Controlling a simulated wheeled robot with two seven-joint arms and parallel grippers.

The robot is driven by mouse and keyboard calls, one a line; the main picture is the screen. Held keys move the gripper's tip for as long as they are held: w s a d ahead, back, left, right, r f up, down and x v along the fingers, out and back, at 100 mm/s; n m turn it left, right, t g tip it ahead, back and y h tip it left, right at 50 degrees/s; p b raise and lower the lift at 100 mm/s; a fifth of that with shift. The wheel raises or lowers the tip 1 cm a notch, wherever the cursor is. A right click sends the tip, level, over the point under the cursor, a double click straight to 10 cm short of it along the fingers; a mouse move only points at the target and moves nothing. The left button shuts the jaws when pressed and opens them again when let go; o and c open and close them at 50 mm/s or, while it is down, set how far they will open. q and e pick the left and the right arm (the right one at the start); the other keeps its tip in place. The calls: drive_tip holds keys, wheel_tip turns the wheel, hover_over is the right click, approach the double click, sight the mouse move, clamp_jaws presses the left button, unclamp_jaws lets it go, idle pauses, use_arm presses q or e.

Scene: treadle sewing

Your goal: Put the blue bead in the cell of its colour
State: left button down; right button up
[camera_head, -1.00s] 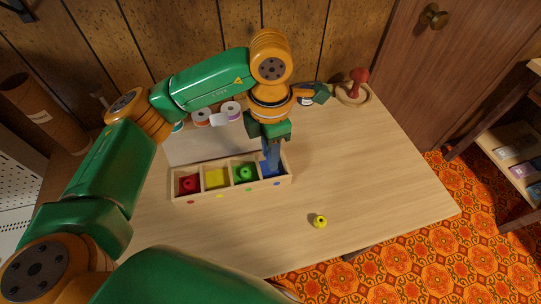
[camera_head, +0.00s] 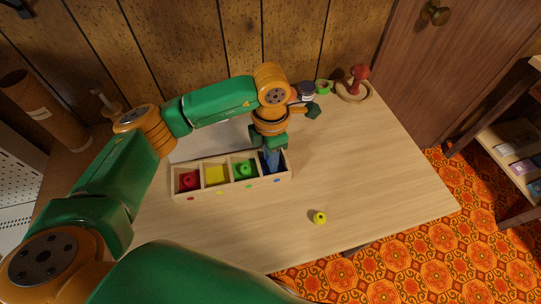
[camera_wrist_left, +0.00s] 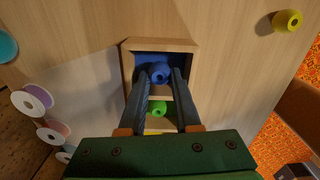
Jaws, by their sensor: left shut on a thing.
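The blue bead (camera_wrist_left: 159,72) is between the fingertips of my left gripper (camera_wrist_left: 160,78) in the left wrist view, over or in the blue cell (camera_wrist_left: 180,59) at the end of the wooden tray. In the head view my left gripper (camera_head: 271,162) points down into the blue cell at the right end of the tray (camera_head: 235,184), and its fingers hide the bead. The gripper is shut on the bead. I cannot tell whether the bead touches the cell floor. My right gripper is not in view.
The tray's other cells hold a red bead (camera_head: 190,181), a bare yellow floor (camera_head: 215,175) and a green bead (camera_head: 244,170). A yellow bead (camera_head: 320,218) lies on the open table (camera_head: 370,180). Thread spools (camera_wrist_left: 38,96) and a red-handled item (camera_head: 358,78) stand farther back.

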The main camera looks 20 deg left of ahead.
use_arm(q)
drive_tip(key=c, duration=0.9)
unclamp_jaws()
drive_tip(key=shift+f, duration=0.1)
wheel_tip(320, 180, up, 2)
drive_tip(key=shift+r+p, duration=0.1)
drive_tip(key=shift+p, duration=0.65)
wheel_tip(320, 180, up, 11)
drive_tip(key=shift+b, duration=0.3)
